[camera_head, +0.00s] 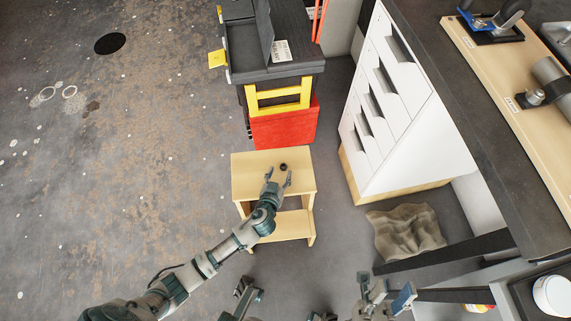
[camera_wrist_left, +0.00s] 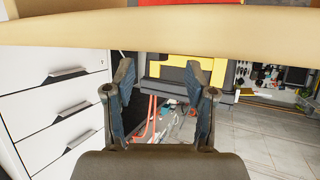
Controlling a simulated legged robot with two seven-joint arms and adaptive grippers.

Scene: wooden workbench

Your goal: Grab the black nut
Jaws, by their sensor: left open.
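The black nut (camera_head: 283,167) is a small dark round piece on top of the pale wooden stool (camera_head: 245,181). My left gripper (camera_head: 278,177) is open and empty at the stool top, just on the near side of the nut in the head view. Its two spread fingers also show in the left wrist view (camera_wrist_left: 165,92), with nothing between them. The nut is not visible in that view; a pale wooden edge (camera_wrist_left: 190,25) crosses its top. What seems to be my right gripper (camera_head: 384,290) is low in the head view, away from the stool; its jaws are unclear.
A red box (camera_head: 285,128) and a dark cart with a yellow frame (camera_head: 279,92) stand behind the stool. A white drawer cabinet (camera_head: 400,105) and the workbench (camera_head: 465,110) are on the right. A crumpled brown cloth (camera_head: 405,232) lies on the floor. The floor at left is open.

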